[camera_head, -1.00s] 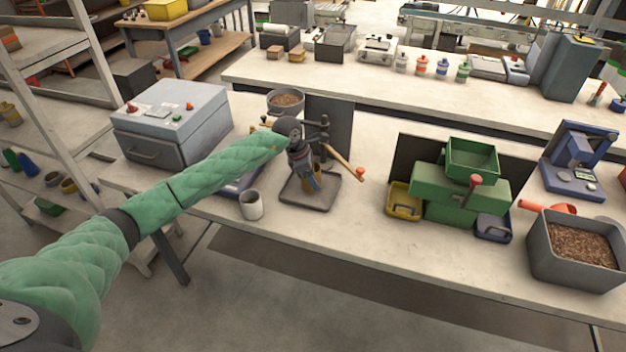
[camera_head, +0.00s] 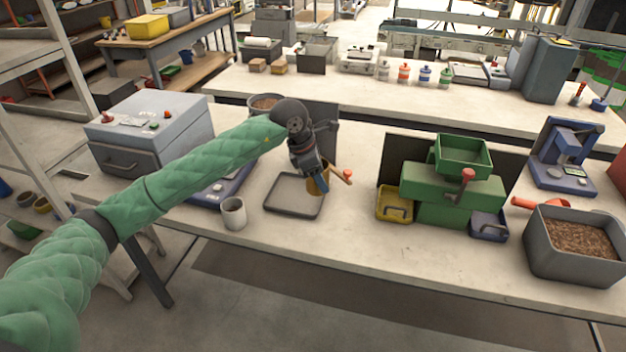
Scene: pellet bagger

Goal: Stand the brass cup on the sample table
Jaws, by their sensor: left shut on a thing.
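The brass cup (camera_head: 317,185) is between the fingers of my left gripper (camera_head: 317,178), which is shut on it. The cup looks upright, and the gripper hides its upper part. It is over the right edge of a shallow grey tray (camera_head: 285,208) on the near bench. I cannot tell how far it is above the surface. My right gripper is not in view. No surface is marked as the sample table, so I cannot tell which one it is.
A pale mug (camera_head: 234,213) stands left of the tray. A wooden handle (camera_head: 341,175) with an orange knob is close right of my left gripper. A green machine (camera_head: 450,190) and a grey bin of pellets (camera_head: 572,260) stand further right. The bench front (camera_head: 345,245) is clear.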

